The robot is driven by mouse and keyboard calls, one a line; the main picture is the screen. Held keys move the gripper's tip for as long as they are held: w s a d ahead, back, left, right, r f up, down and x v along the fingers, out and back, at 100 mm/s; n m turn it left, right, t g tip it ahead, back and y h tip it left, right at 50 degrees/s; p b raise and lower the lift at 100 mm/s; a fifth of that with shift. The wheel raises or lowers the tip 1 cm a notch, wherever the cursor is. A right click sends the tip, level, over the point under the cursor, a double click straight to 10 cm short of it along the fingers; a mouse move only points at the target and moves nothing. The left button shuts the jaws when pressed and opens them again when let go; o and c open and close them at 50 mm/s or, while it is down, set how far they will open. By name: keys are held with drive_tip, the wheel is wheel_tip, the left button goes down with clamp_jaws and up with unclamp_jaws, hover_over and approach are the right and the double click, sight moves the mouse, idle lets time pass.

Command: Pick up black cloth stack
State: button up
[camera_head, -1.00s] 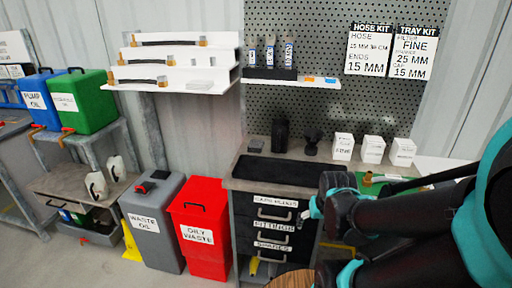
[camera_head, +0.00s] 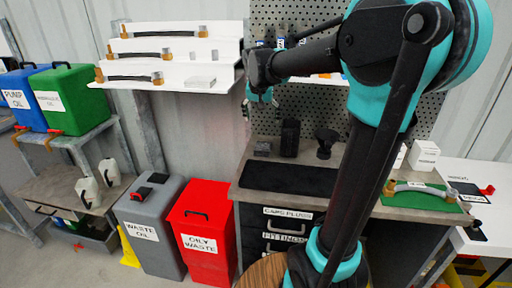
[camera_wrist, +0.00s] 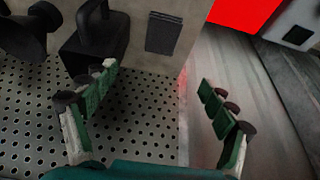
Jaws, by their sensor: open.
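The black cloth stack appears to be the small dark grey folded pile (camera_head: 263,148) at the back left of the workbench top, near the pegboard. In the wrist view it is the flat dark ribbed square (camera_wrist: 163,33) at the top middle, beyond the fingertips. My gripper (camera_head: 260,97) is above the stack in the head view, in front of the pegboard and apart from the stack. In the wrist view my gripper (camera_wrist: 160,88) has its green-padded fingers spread wide with nothing between them.
A black container (camera_head: 290,137) and a black funnel-like object (camera_head: 326,142) stand right of the stack. A black mat (camera_head: 288,178) lies in front. A white shelf (camera_head: 172,75) is left of my gripper. A red bin (camera_head: 203,228) stands left of the bench.

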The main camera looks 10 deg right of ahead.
sight(263, 145)
drive_tip(key=x, duration=1.6)
drive_tip(key=shift+w+f, duration=0.1)
drive_tip(key=shift+f, duration=0.25)
drive_tip(key=shift+c, duration=0.3)
drive_tip(key=c, duration=1.3)
drive_tip(key=shift+o, duration=0.2)
wheel_tip(263, 145, up, 20)
